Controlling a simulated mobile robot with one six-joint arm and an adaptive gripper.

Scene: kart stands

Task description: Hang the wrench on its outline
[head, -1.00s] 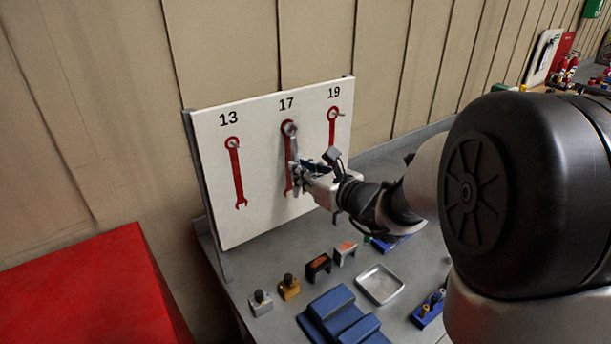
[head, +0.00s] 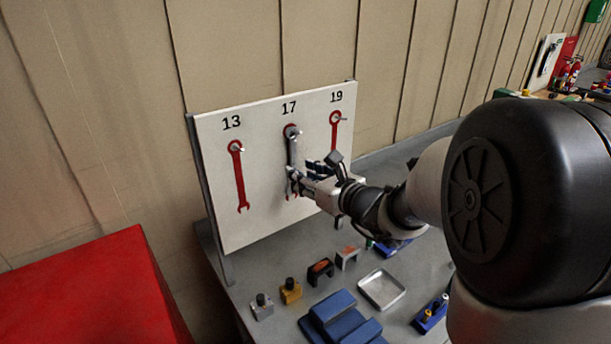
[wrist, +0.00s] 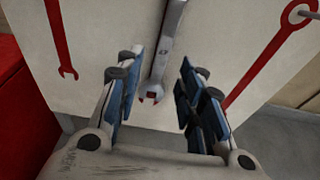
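The grey wrench (head: 292,152) hangs upright on the white board under the number 17, its ring end at the peg. It covers most of the red outline there; a little red shows by its lower jaw. In the wrist view, the wrench (wrist: 167,45) runs down between my fingers. My gripper (head: 303,178) is at the wrench's lower end. In the wrist view, my gripper (wrist: 158,95) is open, with a gap between each finger and the wrench. My fingers partly hide the lower jaw in the head view.
Empty red outlines with pegs sit under 13 (head: 239,175) and 19 (head: 335,130). On the grey bench below are a metal tray (head: 382,289), a blue block (head: 338,318) and several small fixtures. A red surface (head: 90,295) is at lower left.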

